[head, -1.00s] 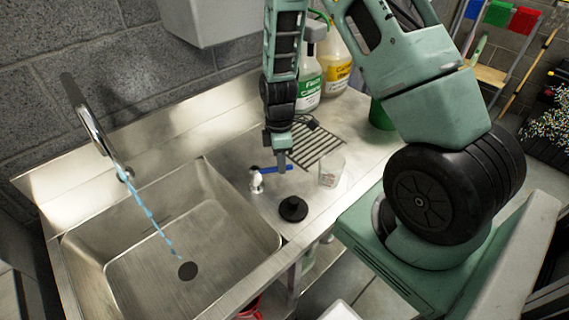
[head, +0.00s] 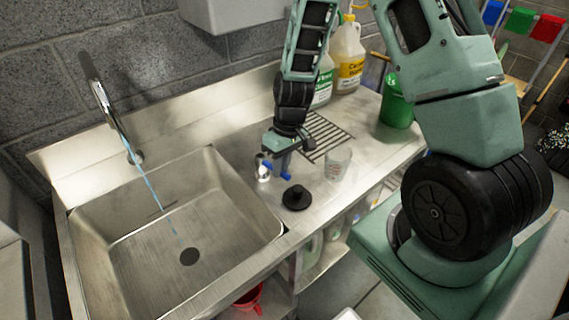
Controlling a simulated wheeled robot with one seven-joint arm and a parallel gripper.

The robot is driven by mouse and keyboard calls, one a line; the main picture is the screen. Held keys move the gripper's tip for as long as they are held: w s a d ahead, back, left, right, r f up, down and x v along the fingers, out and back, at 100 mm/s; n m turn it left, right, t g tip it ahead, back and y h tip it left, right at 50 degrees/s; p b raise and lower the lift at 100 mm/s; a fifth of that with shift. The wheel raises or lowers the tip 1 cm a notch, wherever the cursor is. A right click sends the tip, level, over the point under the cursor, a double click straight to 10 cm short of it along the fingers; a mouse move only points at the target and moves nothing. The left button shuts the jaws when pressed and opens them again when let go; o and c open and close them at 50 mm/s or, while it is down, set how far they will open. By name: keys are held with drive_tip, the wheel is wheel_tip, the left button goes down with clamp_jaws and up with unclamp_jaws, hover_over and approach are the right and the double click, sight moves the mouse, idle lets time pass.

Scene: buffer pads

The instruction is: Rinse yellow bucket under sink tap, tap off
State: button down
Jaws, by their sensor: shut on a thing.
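A curved steel tap (head: 101,101) stands at the back of the sink. A thin blue stream of water (head: 153,190) falls from it into the steel sink basin (head: 120,240), near the drain. The tap's control valve (head: 262,169) stands on the counter right of the basin and has a blue lever (head: 268,168). My gripper (head: 277,162) is at the valve, shut on the blue lever and hiding part of it. No yellow bucket shows, and the basin holds no bucket.
A black stopper (head: 295,197) and a clear cup (head: 338,163) stand right of the valve. A red bucket (head: 249,299) is below the counter.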

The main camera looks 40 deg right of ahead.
drive_tip(key=shift+a+m, duration=0.55)
drive_tip(key=shift+m, duration=0.35)
drive_tip(key=c, duration=1.4)
unclamp_jaws()
drive_tip(key=shift+a, duration=0.1)
drive_tip(key=d+r, duration=0.1)
drive_tip(key=r, duration=0.4)
drive_tip(key=d+r+b, duration=0.1)
drive_tip(key=r, duration=0.5)
drive_tip(key=d+r, duration=0.1)
drive_tip(key=r, duration=0.5)
drive_tip(key=shift+d+r+b, duration=0.1)
drive_tip(key=shift+d+b, duration=0.15)
drive_tip(key=shift+b, duration=0.05)
drive_tip(key=s+a+n, duration=0.2)
drive_tip(key=s+a, duration=0.4)
drive_tip(key=s+a+n+h, duration=0.1)
drive_tip(key=s+a+n, duration=0.2)
drive_tip(key=s+a, duration=0.4)
drive_tip(key=s+a+n, duration=0.2)
drive_tip(key=s+a, duration=0.5)
drive_tip(key=shift+r+n+h, duration=0.2)
drive_tip(key=shift+n+h, duration=0.1)
